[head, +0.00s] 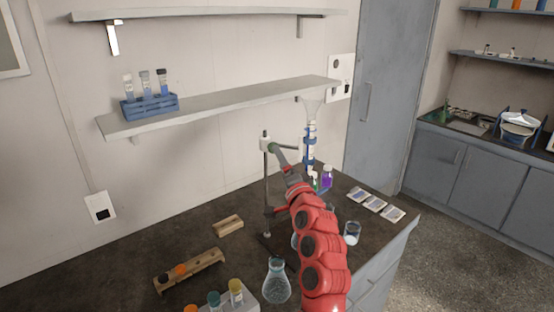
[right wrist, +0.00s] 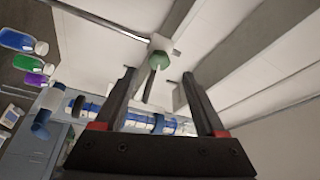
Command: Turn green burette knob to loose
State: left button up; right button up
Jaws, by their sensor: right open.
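The green knob (right wrist: 159,60) shows in the right wrist view on a pale clamp block by a thin rod. It lies ahead of and between the fingertips of my right gripper (right wrist: 158,76). The fingers are open, with a gap between them; contact with the knob cannot be told. In the head view my right gripper (head: 277,152) reaches the upper part of the stand rod (head: 266,190), and the knob is hard to make out there. The burette (head: 310,145), with blue bands, stands upright behind; it crosses behind the fingers in the right wrist view (right wrist: 140,121). My left gripper is not in view.
An Erlenmeyer flask (head: 276,282), a beaker (head: 351,234) and wooden blocks (head: 228,225) stand on the dark bench. A purple bottle (head: 327,178) is near the burette. The wall shelf (head: 225,103) with a blue tube rack (head: 150,107) is above.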

jog(key=b+v, duration=0.3)
jog(key=v, duration=0.8)
jog(key=shift+s, duration=0.35)
